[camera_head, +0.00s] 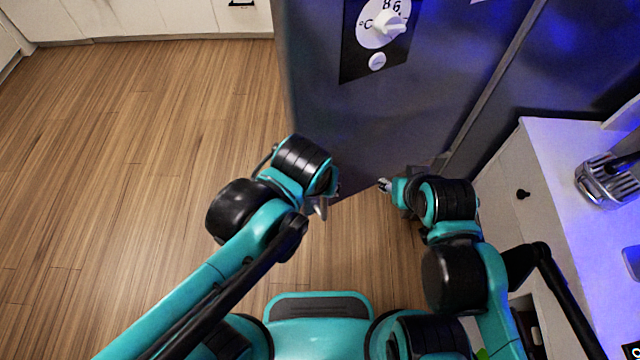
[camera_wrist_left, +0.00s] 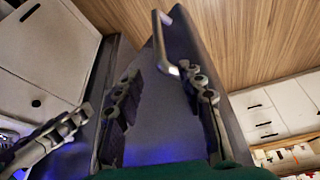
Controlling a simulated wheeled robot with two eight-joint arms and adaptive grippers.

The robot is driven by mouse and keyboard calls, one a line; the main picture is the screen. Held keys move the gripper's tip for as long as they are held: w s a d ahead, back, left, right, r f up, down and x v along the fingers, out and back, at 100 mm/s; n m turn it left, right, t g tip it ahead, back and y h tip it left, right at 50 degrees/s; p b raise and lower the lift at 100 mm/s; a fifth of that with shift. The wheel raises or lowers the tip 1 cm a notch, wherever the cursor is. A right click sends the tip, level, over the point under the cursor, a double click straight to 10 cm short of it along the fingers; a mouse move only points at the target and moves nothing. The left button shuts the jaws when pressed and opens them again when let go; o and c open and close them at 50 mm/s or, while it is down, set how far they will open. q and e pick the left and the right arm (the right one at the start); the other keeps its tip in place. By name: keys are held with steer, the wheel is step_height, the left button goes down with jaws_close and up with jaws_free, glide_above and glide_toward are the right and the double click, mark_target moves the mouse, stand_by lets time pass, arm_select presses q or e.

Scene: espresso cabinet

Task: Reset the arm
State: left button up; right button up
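My left gripper (camera_head: 322,203) is at the lower edge of the dark metal cabinet door (camera_head: 400,110) in the head view. In the left wrist view my left gripper (camera_wrist_left: 160,85) has its two fingers well apart with nothing held between them. The door panel (camera_wrist_left: 165,130) and its bar handle (camera_wrist_left: 163,42) lie beyond the fingers; the handle looks clear of them. My right gripper (camera_head: 386,185) is right of the left one, near the door's lower edge. It also shows at the left of the left wrist view (camera_wrist_left: 78,118); its finger opening is unclear.
A dial (camera_head: 382,25) sits on the door's upper part. A white counter (camera_head: 565,170) with a metal device (camera_head: 608,180) stands at the right, above drawers. Open wooden floor (camera_head: 130,150) lies to the left, with white cabinets (camera_head: 130,15) at the back.

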stand_by(0.6)
arm_select(q)
steer(key=a+n+t+y, duration=0.1)
steer(key=a+n+t, duration=0.1)
steer(key=a, duration=1.6)
steer(key=shift+w+a+n+t, duration=0.2)
steer(key=shift+a+n+t, duration=0.2)
steer(key=shift+n, duration=0.2)
steer(key=shift+f, duration=0.1)
steer(key=shift+c, duration=0.6)
steer(key=shift+s, duration=0.1)
